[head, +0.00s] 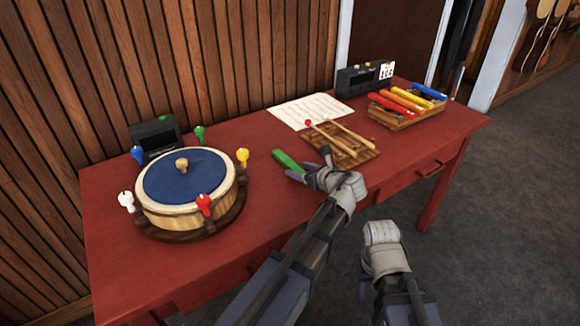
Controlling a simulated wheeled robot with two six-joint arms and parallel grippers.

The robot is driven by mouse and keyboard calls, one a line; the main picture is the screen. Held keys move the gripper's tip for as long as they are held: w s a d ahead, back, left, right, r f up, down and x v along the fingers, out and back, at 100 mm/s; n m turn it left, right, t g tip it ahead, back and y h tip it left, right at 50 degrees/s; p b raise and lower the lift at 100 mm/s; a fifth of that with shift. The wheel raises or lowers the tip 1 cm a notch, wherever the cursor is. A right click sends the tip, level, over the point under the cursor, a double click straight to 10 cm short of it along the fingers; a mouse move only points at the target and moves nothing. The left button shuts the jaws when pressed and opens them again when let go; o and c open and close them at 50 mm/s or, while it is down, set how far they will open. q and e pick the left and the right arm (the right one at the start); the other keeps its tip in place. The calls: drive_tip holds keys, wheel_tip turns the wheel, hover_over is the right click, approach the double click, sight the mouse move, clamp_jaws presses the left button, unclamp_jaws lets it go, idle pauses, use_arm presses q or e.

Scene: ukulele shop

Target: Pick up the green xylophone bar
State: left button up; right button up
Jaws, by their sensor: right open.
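The green xylophone bar (287,160) lies on the red table, left of the wooden mallet board. My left gripper (310,166) is over the table just right of the bar. Its two fingers are spread, with nothing seen between them, and the bar's near end is close to the left finger. I cannot tell whether they touch. My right gripper (363,278) is open, low in front of the table's front edge, and mostly hidden by its own wrist.
A blue-topped drum (187,179) with coloured pegs stands left. Two mallets lie on a wooden board (364,154). A wooden frame (405,121) with red, orange, yellow and blue bars is at right. Paper (310,110) and dark boxes (358,81) are behind. Bare table (255,215) lies in front.

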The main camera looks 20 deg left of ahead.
use_arm(q)
clamp_jaws()
idle(0.3)
drive_tip(key=shift+r, duration=0.15)
